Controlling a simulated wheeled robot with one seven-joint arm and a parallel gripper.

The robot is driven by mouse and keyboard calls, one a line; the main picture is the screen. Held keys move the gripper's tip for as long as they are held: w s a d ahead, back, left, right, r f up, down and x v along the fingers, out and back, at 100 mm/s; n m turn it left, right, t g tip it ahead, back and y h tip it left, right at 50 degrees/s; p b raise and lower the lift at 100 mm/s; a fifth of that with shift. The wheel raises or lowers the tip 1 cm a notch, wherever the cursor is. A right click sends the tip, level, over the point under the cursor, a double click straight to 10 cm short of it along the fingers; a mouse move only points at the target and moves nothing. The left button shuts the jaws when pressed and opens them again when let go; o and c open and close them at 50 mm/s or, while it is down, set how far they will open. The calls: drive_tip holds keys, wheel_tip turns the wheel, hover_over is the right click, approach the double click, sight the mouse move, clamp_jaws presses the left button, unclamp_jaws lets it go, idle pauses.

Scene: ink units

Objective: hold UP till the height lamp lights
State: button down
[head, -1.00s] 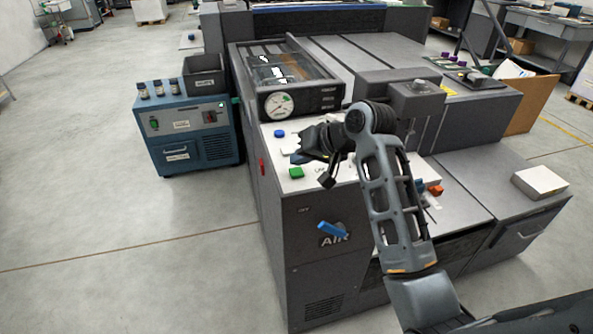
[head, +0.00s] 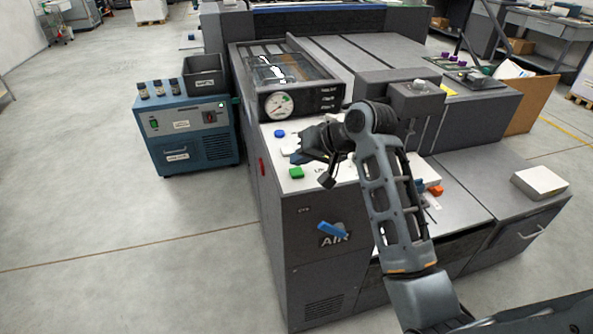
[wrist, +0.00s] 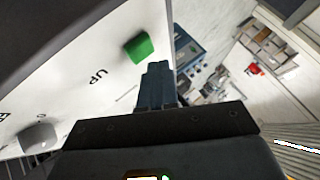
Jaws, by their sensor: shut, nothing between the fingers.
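The green UP button (head: 296,173) sits on the white control panel (head: 312,181) at the machine's near corner. In the wrist view the green button (wrist: 139,47) stands beside the printed word UP. My gripper (head: 298,157) is shut and empty, just behind the green button in the head view. In the wrist view my closed fingers (wrist: 158,68) are right of the button, with a small gap in the picture. I see no contact with the button. I cannot make out which lamp is the height lamp, or whether it is lit.
A blue button (head: 279,133) and a round gauge (head: 277,105) are behind my gripper. A blue lever (head: 332,229) marked AIR is on the front face. A blue cabinet (head: 187,140) stands to the left. The floor at left is clear.

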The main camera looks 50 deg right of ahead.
sight(300, 172)
drive_tip(key=shift+f, duration=0.1)
idle(0.3)
drive_tip(key=shift+f, duration=0.3)
drive_tip(key=shift+f, duration=0.5)
idle(4.4)
drive_tip(key=shift+r, duration=0.1)
idle(0.7)
drive_tip(key=shift+r+p, duration=0.8)
drive_tip(key=shift+p, duration=0.3)
wheel_tip(300, 172, up, 3)
drive_tip(key=p, duration=0.3)
drive_tip(key=shift+f, duration=0.1)
drive_tip(key=shift+r, duration=1.1)
